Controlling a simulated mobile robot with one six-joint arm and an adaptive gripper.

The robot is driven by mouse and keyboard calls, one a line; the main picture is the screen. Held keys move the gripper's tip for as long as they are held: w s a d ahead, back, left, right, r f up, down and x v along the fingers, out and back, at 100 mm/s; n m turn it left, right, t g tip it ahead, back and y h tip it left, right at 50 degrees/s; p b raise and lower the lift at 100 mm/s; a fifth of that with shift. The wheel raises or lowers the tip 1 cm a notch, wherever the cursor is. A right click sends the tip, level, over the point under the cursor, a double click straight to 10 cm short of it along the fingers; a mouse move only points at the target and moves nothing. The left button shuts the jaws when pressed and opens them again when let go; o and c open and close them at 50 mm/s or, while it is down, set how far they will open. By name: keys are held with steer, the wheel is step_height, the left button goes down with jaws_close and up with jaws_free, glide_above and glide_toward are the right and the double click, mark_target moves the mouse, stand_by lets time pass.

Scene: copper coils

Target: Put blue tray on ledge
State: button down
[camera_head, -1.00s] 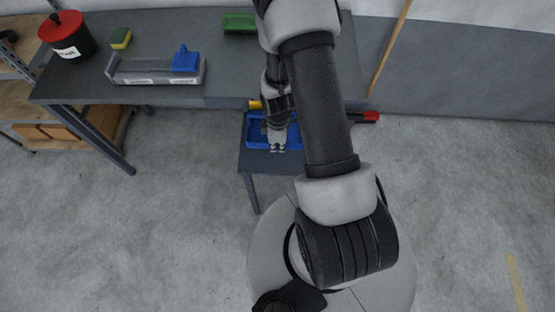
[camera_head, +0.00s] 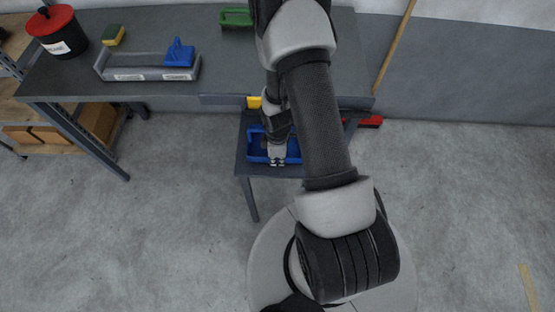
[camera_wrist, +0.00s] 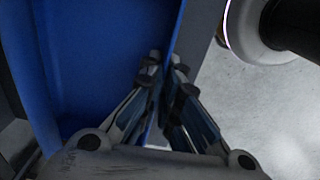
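The blue tray (camera_head: 256,149) shows in the head view over a small dark side table (camera_head: 243,165). I cannot tell whether it touches the tabletop or is slightly raised. My gripper (camera_head: 278,163) is at the tray's near wall. In the wrist view, the tray (camera_wrist: 105,50) fills the upper left. My gripper's fingers (camera_wrist: 166,85) are closed on either side of its wall, pinching it. The arm hides part of the tray in the head view. No ledge can be singled out with certainty.
A grey workbench (camera_head: 225,70) stands behind, holding a grey holder (camera_head: 140,70) with a blue item, a green item (camera_head: 236,17), a yellow sponge-like block (camera_head: 114,35) and a red-lidded black can (camera_head: 60,32). A yellow item (camera_head: 254,102) is behind the tray. Floor at left is clear.

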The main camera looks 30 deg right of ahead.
steer(key=c, duration=2.3)
jaws_free()
steer(key=shift+f, duration=0.15)
steer(key=o, duration=0.5)
